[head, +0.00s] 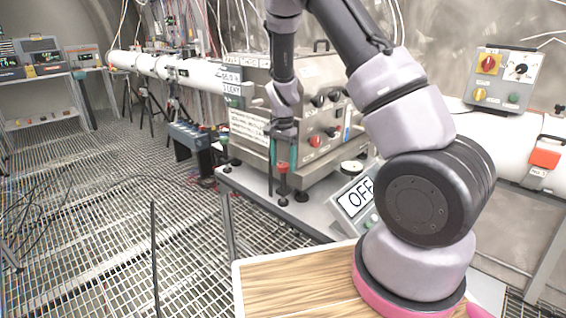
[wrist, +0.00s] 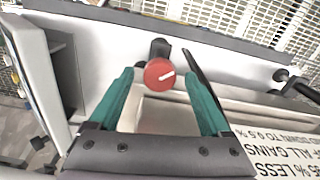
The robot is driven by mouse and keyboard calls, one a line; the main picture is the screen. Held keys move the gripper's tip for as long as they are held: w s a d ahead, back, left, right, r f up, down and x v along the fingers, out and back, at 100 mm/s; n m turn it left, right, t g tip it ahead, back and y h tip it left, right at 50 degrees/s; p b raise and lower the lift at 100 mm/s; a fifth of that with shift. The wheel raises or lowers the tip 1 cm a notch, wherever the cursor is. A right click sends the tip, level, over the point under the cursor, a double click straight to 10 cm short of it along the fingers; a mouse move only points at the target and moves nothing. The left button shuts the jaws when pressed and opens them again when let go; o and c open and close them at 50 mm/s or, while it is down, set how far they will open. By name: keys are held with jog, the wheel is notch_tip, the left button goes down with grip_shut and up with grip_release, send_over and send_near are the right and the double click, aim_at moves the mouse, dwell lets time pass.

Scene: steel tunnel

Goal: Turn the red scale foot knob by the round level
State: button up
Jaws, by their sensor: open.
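The red knob (head: 282,168) stands on a dark stem with a dark foot, at the near lower corner of the steel box. In the wrist view my gripper (wrist: 160,80) has one finger on each side of the knob, with gaps showing on both sides. A round pale-topped disc on a dark base (head: 351,166) may be the round level; I cannot tell.
The steel box (head: 300,95) with knobs and labels stands right behind my gripper on a pale bench (head: 250,183). A tilted OFF display (head: 355,198) is to the right. A wooden-topped surface (head: 290,285) is in front. Grated floor lies open at left.

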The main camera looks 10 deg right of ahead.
jog(key=shift+f, duration=0.15)
grip_shut()
jog(key=n, duration=0.4)
grip_release()
